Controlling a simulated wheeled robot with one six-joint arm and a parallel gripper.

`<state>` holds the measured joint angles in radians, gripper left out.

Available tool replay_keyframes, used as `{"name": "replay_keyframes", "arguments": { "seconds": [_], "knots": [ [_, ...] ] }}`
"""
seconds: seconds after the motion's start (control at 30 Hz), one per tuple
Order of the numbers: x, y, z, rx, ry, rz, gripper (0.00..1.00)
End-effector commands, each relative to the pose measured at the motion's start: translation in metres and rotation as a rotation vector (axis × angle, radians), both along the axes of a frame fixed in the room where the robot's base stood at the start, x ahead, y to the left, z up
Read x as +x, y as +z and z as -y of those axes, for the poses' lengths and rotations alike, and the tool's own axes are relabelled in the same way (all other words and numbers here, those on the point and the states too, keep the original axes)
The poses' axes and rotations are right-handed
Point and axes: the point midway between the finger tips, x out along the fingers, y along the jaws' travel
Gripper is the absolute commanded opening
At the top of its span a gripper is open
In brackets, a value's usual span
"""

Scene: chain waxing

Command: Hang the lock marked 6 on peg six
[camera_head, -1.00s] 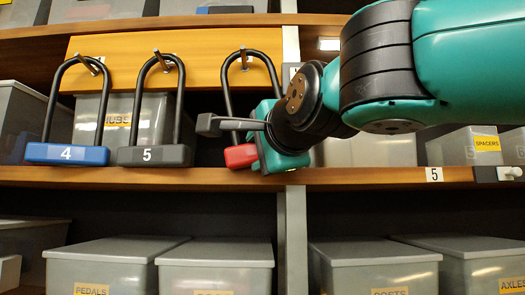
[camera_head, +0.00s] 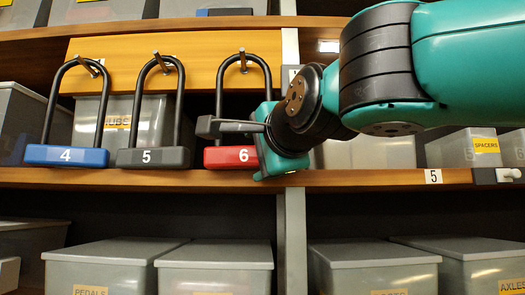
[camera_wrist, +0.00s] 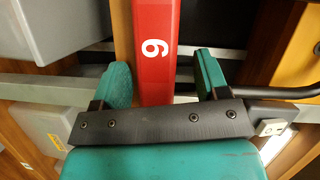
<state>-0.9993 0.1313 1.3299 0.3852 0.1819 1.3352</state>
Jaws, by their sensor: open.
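The lock marked 6 (camera_head: 231,157) has a red body and a black shackle. It hangs upright with its shackle over the rightmost peg (camera_head: 243,62) on the yellow-orange board (camera_head: 210,52). My gripper (camera_head: 262,150) is at the right end of the red body and hides a little of it. In the wrist view, my gripper (camera_wrist: 164,80) is open, with one teal finger on each side of the red body (camera_wrist: 156,30) and visible gaps between. The shackle's top is out of the wrist view.
The lock marked 4 (camera_head: 66,155), blue, and the lock marked 5 (camera_head: 153,157), dark grey, hang on the pegs to the left. The shelf edge (camera_head: 200,179) runs just below the locks. Grey bins (camera_head: 115,250) stand below and behind.

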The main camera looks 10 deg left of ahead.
Motion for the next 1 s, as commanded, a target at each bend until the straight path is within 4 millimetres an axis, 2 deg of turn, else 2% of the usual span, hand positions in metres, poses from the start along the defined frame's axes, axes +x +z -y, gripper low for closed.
{"name": "replay_keyframes", "arguments": {
  "seconds": [0.13,0.27,0.7,0.8,1.0],
  "knots": [
    [-0.005,-0.002,0.003,0.0,0.001,0.0,0.68],
    [-0.021,-0.002,0.014,0.004,0.004,0.003,0.68],
    [-0.111,0.008,0.077,0.008,0.007,0.004,0.68],
    [-0.126,0.011,0.087,0.008,0.007,0.003,0.68],
    [-0.14,0.014,0.099,0.005,0.003,0.003,0.68]
  ]
}}
